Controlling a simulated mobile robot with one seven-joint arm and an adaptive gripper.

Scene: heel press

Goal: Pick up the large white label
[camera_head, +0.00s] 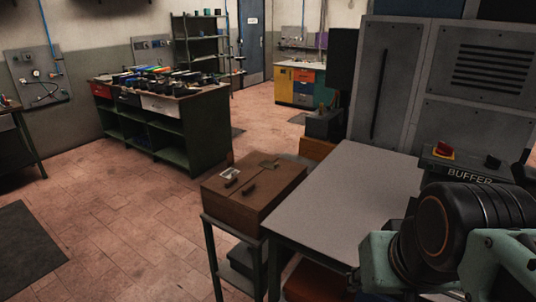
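A small white item (229,174) lies on top of a brown wooden box (222,206) near the centre. It is too small to tell whether it is a label or a shallow dish. A small white sign (253,20) is on the blue door at the back. No other loose label can be made out. Part of my arm, teal and black, fills the lower right corner, beside the grey table. My gripper's fingers do not show, so I cannot see whether it holds anything.
A grey table (340,195) stands right of the brown box, before a grey cabinet (392,75). A panel marked BUFFER (470,176) with a red knob is beside my arm. A cluttered dark green workbench (190,135) stands left of centre. The tiled floor (120,230) at left is mostly open.

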